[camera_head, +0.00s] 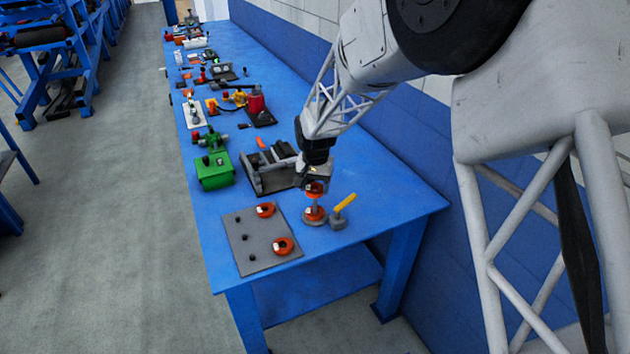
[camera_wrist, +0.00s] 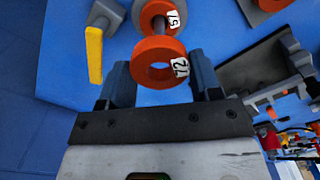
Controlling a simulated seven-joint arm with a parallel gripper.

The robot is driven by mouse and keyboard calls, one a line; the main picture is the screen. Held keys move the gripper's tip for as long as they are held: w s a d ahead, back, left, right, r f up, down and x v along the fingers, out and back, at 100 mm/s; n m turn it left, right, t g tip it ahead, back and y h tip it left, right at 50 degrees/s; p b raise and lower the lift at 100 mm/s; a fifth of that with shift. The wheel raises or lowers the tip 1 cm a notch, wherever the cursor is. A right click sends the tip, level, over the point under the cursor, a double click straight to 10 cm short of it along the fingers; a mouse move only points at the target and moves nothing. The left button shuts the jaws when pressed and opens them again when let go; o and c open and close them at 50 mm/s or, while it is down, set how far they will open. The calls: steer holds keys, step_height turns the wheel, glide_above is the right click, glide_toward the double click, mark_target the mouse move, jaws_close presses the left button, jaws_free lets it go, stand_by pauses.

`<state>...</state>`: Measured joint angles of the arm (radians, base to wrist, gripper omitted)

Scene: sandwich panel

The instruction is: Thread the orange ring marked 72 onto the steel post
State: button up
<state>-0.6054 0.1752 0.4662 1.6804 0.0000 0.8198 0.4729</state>
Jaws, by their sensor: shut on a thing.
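The orange ring marked 72 (camera_wrist: 158,47) is held between the two fingers of my gripper (camera_wrist: 163,78), its white label facing the wrist camera. In the head view my gripper (camera_head: 316,172) points down with the held ring (camera_head: 316,188) just below it. The steel post (camera_head: 315,202) stands directly below, and part of it shows beyond the ring in the wrist view (camera_wrist: 159,25). Another orange ring (camera_head: 315,214), with a label that looks like 51, sits low around the post. I cannot tell whether the post's tip is inside the held ring.
A yellow-handled grey piece (camera_head: 343,205) stands close right of the post. A grey plate (camera_head: 250,254) at front left carries two orange rings (camera_head: 265,210) (camera_head: 284,246) and dark pegs. A grey fixture (camera_head: 262,180) and green machine (camera_head: 214,172) stand behind. The blue tabletop (camera_head: 390,208) is clear at right.

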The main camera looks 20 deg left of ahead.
mark_target(315, 203)
steer(key=shift+f, duration=0.55)
steer(key=shift+f, duration=3)
stand_by(2.7)
stand_by(0.3)
steer(key=o, duration=1.2)
steer(key=shift+r, duration=0.1)
